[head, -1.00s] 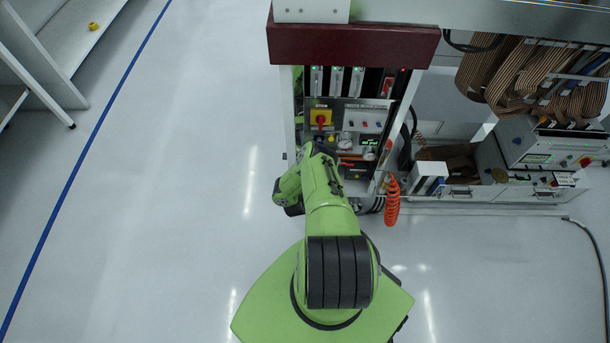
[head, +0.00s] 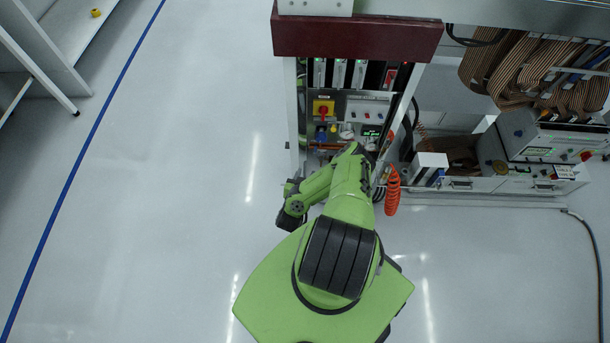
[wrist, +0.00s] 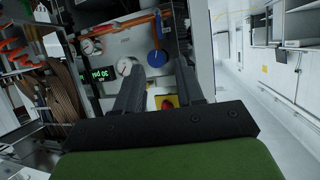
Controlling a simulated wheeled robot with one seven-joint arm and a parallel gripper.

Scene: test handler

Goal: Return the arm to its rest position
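My green arm (head: 345,205) is bent over my green base in the head view. Its upper part reaches toward the front of the test handler (head: 357,36), and a lower link folds back to the left. My gripper's fingers cannot be made out in the head view. In the wrist view, my gripper (wrist: 160,68) shows two dark fingers standing well apart with nothing held between them. Beyond them is the handler's panel, with a round white gauge (wrist: 124,67), a blue knob (wrist: 157,58) and a red-and-yellow switch (wrist: 167,102). The fingers appear clear of the panel.
The red-and-yellow switch also shows in the head view (head: 323,109). An orange coiled hose (head: 392,190) hangs right of the arm. Ribbon cables (head: 505,75) and a control box (head: 540,140) stand farther right. Open floor (head: 170,200) lies to the left, with a blue line.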

